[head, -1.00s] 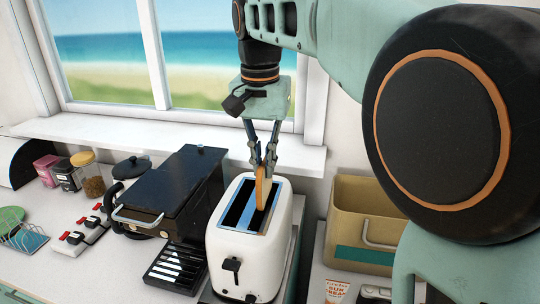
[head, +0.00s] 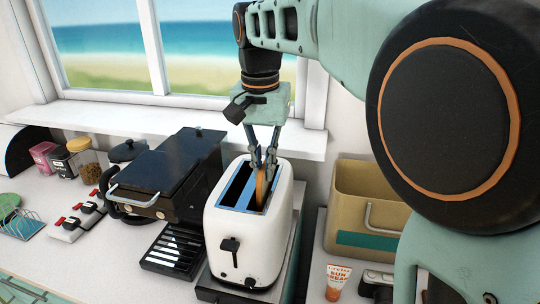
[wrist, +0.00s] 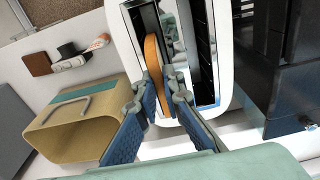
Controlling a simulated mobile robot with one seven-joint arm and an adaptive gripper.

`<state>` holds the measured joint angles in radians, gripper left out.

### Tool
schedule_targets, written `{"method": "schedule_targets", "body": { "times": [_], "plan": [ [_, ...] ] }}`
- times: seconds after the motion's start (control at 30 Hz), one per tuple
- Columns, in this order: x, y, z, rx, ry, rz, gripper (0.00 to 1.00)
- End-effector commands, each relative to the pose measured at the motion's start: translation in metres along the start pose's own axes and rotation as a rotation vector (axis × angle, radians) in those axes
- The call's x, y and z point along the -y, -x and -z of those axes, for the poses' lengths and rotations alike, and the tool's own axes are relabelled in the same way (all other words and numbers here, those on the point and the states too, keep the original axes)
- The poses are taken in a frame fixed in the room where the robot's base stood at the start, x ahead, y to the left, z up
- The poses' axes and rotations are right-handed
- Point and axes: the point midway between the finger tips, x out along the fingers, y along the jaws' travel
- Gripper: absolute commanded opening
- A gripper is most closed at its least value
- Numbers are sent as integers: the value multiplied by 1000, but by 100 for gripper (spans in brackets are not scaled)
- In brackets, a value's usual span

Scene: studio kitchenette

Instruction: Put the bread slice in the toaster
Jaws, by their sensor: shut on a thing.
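The white toaster (head: 250,240) stands on the counter with two long slots in its top. It also shows in the wrist view (wrist: 226,50). The bread slice (head: 261,186) is upright, its lower part down inside the right-hand slot in the head view. In the wrist view the slice (wrist: 153,62) lies along one slot, its brown crust edge showing. My gripper (head: 264,162) is right above the toaster with its fingers closed on the slice's upper part. In the wrist view my gripper (wrist: 160,90) has a finger on either side of the slice's near end. The slice's bottom is hidden in the slot.
A black coffee machine (head: 170,165) stands close on the toaster's left. A beige bin (head: 370,195) stands to its right, with a sunscreen tube (head: 337,280) in front. A window sill (head: 200,135) runs behind. Jars (head: 88,170) and a dish rack (head: 22,224) are far left.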

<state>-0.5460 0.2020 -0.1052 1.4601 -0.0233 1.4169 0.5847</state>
Motion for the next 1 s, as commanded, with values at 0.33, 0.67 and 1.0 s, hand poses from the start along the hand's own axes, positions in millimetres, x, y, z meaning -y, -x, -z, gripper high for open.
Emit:
{"method": "schedule_targets", "body": {
  "times": [0.33, 0.67, 1.0],
  "plan": [
    [0, 0, 0, 0, 0, 0, 0],
    [0, 0, 0, 0, 0, 0, 28],
    [0, 0, 0, 0, 0, 0, 46]
  ]
}}
